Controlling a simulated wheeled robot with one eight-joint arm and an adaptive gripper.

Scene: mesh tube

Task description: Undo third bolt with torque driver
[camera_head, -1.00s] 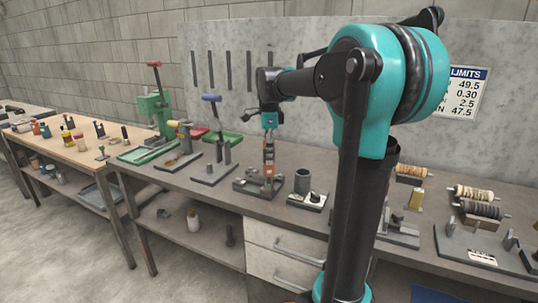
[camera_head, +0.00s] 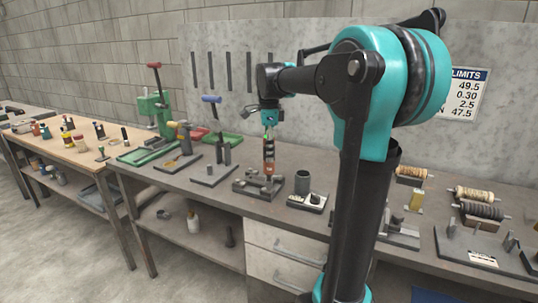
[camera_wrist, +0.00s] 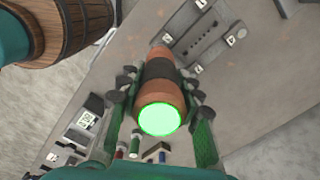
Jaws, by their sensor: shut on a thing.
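My gripper (camera_head: 269,134) is shut on the torque driver (camera_head: 268,158), an orange-brown handle with a black band. In the wrist view the driver (camera_wrist: 160,88) lies between both fingers, and its near end cap glows green. In the head view the driver hangs nearly upright over a dark fixture (camera_head: 252,188) on the grey bench. A grey plate with small white labels (camera_wrist: 206,34) shows beyond the driver in the wrist view. The driver's tip and the third bolt cannot be made out, so I cannot tell whether they touch.
Spools (camera_head: 481,193) and more fixtures sit further right.

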